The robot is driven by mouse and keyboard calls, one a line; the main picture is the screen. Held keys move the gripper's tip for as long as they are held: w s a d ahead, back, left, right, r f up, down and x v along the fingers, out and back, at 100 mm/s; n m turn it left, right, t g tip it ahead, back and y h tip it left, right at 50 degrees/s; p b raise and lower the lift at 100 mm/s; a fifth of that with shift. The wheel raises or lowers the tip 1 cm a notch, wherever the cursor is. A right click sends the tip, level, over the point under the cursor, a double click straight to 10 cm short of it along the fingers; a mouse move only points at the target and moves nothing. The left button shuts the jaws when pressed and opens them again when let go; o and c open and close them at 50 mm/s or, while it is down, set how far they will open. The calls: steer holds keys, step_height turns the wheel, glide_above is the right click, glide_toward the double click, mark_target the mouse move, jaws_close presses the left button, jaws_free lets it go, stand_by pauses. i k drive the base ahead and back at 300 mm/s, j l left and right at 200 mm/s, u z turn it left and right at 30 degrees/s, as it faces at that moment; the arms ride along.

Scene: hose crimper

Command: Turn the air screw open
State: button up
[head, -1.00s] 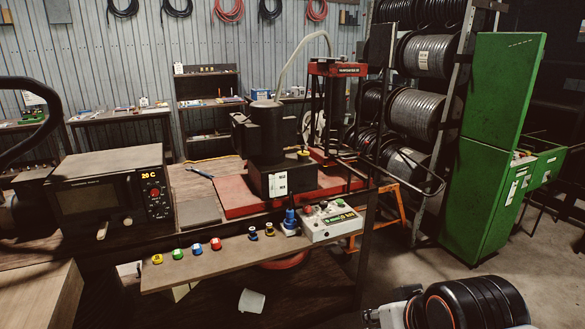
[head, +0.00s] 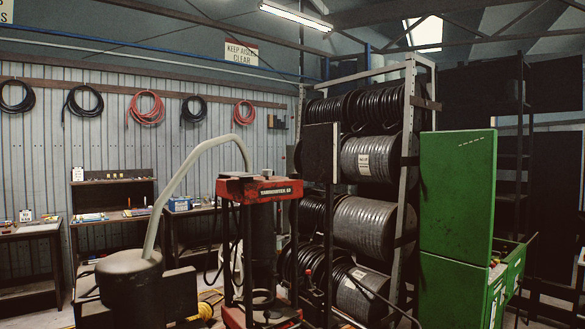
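In the head view, the hose crimper stands at the lower middle. Its red top plate (head: 262,188) carries white lettering and sits on a tall dark frame. A dark rounded pump body (head: 128,274) stands left of it at the lower edge. A thick pale hose (head: 190,180) arches up from the pump body towards the red top. I cannot make out the air screw; the lower part of the machine is cut off by the frame's bottom edge. My gripper is not in view.
A rack of black hose reels (head: 370,235) stands right of the crimper. A green cabinet (head: 458,190) with open drawers is further right. Side benches (head: 30,230) and a shelf unit (head: 113,192) line the back wall, below hanging coiled hoses (head: 146,108).

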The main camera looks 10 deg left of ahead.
mark_target(266, 173)
steer(key=i+l+u, duration=0.1)
steer(key=i+u, duration=0.2)
steer(key=i, duration=0.15)
steer(key=i+l+u, duration=0.3)
steer(key=i, duration=0.15)
steer(key=j, duration=0.1)
